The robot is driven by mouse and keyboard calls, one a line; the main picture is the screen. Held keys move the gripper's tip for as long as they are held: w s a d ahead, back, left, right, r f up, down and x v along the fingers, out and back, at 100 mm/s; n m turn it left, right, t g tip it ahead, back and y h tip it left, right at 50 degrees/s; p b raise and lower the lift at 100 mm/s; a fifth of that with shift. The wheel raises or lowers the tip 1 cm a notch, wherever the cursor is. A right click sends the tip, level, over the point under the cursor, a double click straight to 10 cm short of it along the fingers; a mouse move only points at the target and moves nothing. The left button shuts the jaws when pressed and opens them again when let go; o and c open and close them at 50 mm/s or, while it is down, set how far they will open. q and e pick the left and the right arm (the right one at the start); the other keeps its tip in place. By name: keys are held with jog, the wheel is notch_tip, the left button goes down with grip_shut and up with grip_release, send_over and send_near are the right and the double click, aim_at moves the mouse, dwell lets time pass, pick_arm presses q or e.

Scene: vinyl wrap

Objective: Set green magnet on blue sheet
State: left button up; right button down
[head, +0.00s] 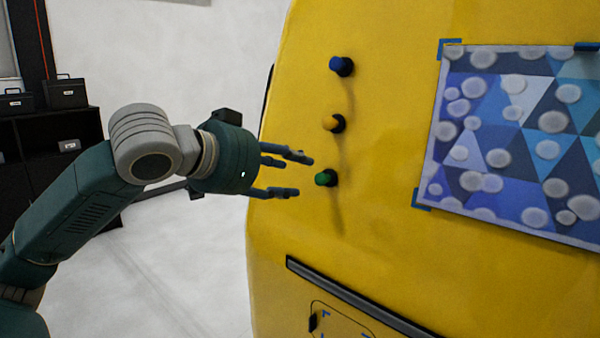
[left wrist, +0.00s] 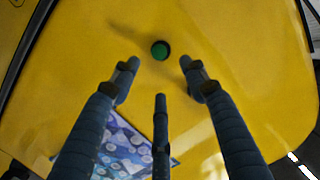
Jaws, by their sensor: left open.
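The green magnet (head: 325,178) sticks to the yellow panel, lowest in a column of three magnets. In the left wrist view the green magnet (left wrist: 160,50) lies ahead of the fingertips, roughly centred between them. My left gripper (head: 293,174) is open and empty, its fingers pointing at the green magnet from the left, a short way off it. Its fingers also show in the left wrist view (left wrist: 160,75). The blue sheet (head: 505,135), patterned with triangles and pale round spots, lies on the panel at the right. Part of it shows in the left wrist view (left wrist: 125,148). My right gripper is not visible.
A blue magnet (head: 342,66) and a yellow-orange magnet (head: 333,122) sit above the green one on the yellow panel (head: 385,195). Blue tape pieces (head: 452,49) mark the sheet's corners. A dark trim strip (head: 350,297) runs below. Black cases (head: 66,92) stand on a shelf far left.

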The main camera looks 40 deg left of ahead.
aim_at(319, 178)
pick_arm(q)
jog(key=p+x, duration=0.5)
jog(key=x, duration=0.3)
jog(key=shift+w, duration=0.3)
jog(key=shift+p+x, duration=0.4)
jog(key=shift+x, duration=0.4)
jog(key=shift+s+f, duration=0.1)
jog(key=shift+f, duration=0.05)
jog(key=shift+c, duration=0.6)
grip_shut()
jog(key=c, duration=0.6)
grip_release()
jog(key=c, duration=0.4)
grip_shut()
